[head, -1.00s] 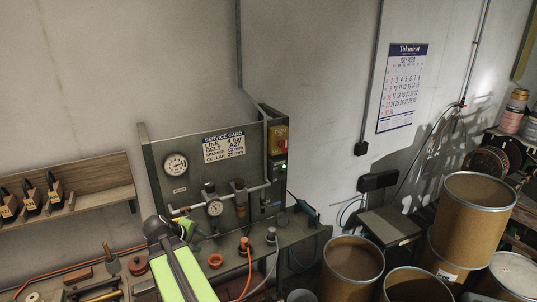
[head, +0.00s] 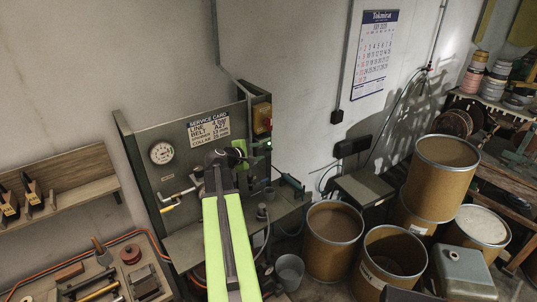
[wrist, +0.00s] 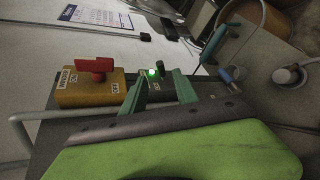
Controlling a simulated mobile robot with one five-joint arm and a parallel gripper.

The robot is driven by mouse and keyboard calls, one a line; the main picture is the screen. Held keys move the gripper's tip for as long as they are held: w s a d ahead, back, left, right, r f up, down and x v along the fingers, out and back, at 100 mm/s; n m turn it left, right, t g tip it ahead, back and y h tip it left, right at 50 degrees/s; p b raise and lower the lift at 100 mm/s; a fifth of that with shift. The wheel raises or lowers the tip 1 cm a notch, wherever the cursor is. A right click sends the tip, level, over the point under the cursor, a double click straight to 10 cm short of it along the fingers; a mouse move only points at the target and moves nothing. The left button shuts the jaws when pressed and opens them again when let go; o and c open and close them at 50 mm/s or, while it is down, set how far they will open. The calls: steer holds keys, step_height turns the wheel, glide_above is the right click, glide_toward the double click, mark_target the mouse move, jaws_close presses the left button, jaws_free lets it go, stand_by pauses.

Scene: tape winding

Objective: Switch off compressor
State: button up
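A yellow switch box (head: 262,119) with a red knob is on the right side of the grey panel (head: 150,190) in the head view. In the wrist view the switch box (wrist: 85,93) is at left, its red rotary knob (wrist: 95,66) near ON and OFF labels. A lit green lamp (wrist: 152,73) sits right of it; it also shows in the head view (head: 269,143). My gripper (wrist: 158,84) is open and empty, its two green fingers apart in front of the lamp area. It does not touch the red knob. In the head view my gripper (head: 238,155) is partly hidden by the arm.
A pressure gauge (head: 162,153) and a service card (head: 208,128) are on the panel. A yellow-handled lever (head: 178,203) sits below. A tool shelf (head: 70,185) is at left. Brown drums (head: 333,240) crowd the right. The wall above the panel is mostly clear.

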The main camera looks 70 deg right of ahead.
mark_target(269, 149)
steer(key=b+x, duration=0.2)
steer(key=x, duration=0.7)
steer(key=shift+a+b, duration=0.1)
steer(key=shift+b, duration=0.2)
steer(key=shift+s+d, duration=0.25)
steer(key=shift+w, duration=0.1)
jaws_close()
